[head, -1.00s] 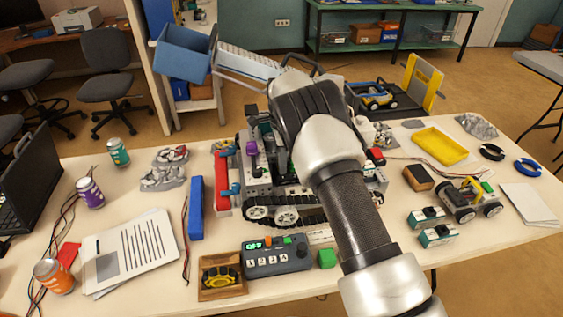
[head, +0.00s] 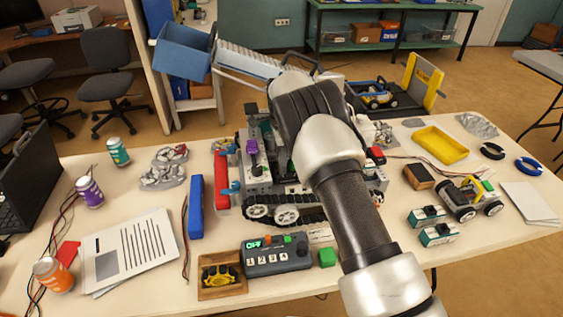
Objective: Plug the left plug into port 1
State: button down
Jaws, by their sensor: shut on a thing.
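My gripper (head: 285,151) reaches down over the tracked rover (head: 285,209) in the middle of the table, largely hidden by my own wrist and forearm. It is shut on the left plug, but the plug and the fingertips are too covered to make out. A purple piece (head: 252,147) stands upright on the rover, left of my gripper. A red bar with blue fittings (head: 222,187) stands along the rover's left side. I cannot make out port 1 or whether the plug touches it.
A grey control box (head: 277,258) with a green display stands in front of the rover, beside a green cube (head: 327,257). A blue bar (head: 196,207) and papers (head: 130,248) lie left. A small wheeled car (head: 466,200) and a yellow tray (head: 440,146) are right.

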jog(key=shift+f, duration=0.15)
jog(key=c, duration=1.5)
grip_release()
jog(key=shift+o, duration=0.2)
jog(key=shift+r+p, duration=1.6)
jog(key=shift+r, duration=1.45)
